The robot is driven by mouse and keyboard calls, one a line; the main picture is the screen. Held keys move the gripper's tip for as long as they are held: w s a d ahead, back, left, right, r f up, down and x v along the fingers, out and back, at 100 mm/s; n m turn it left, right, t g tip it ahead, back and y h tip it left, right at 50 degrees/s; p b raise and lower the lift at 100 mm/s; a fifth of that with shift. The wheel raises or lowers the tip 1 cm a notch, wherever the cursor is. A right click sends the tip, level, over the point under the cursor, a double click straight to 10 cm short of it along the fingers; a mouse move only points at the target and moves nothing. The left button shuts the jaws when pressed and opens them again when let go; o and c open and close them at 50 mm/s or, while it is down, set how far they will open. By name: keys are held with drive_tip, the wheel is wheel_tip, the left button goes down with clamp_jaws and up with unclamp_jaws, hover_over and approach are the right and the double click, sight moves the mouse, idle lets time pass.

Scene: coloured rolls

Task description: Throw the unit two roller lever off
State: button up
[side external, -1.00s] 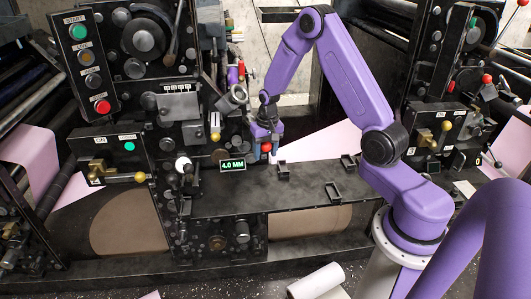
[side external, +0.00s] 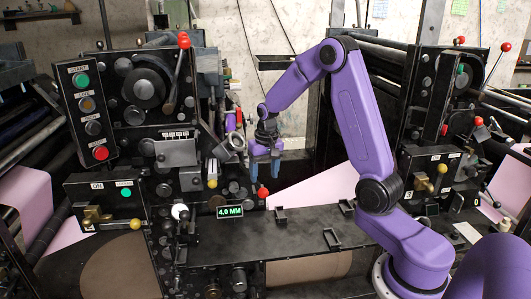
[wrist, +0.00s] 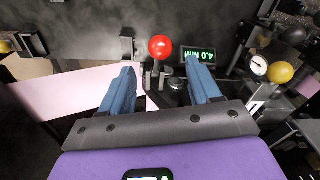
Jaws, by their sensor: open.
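My gripper (side external: 264,178) is open and empty above a red ball knob (side external: 263,192) beside the lit 4.0 MM display (side external: 229,211). In the wrist view, the blue fingers of my gripper (wrist: 160,68) are spread apart, and the red knob (wrist: 160,47) shows just beyond and between their tips. No contact shows. A red-ball lever (side external: 183,40) stands upright on the left unit; another red-ball lever (side external: 506,47) leans outward on the right unit. Yellow-ball handles sit on the left switch box (side external: 135,224) and right switch box (side external: 443,168). I cannot tell which unit is numbered two.
A dark metal deck (side external: 300,240) with several small black brackets lies below my gripper. Pink paper (side external: 320,183) runs behind it. A button panel (side external: 90,115) and a grey cylinder (side external: 233,144) crowd the left side. The air above the deck is fairly clear.

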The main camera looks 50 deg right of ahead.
wheel_tip(320, 180, up, 7)
drive_tip(key=shift+s, duration=0.25)
drive_tip(key=shift+w+d+r, duration=0.1)
drive_tip(key=shift+w+d, duration=0.05)
drive_tip(key=shift+d, duration=0.15)
drive_tip(key=c, duration=0.7)
drive_tip(key=d+m, duration=0.1)
drive_tip(key=w+d+r+m+y, duration=0.1)
drive_tip(key=d, duration=0.1)
drive_tip(key=w+d+r+m, duration=0.1)
drive_tip(key=d, duration=0.1)
drive_tip(key=shift+d, duration=0.2)
clamp_jaws()
drive_tip(key=a+f, duration=0.4)
drive_tip(key=f, duration=0.8)
drive_tip(key=shift+s+f, duration=0.2)
drive_tip(key=shift+s, duration=0.15)
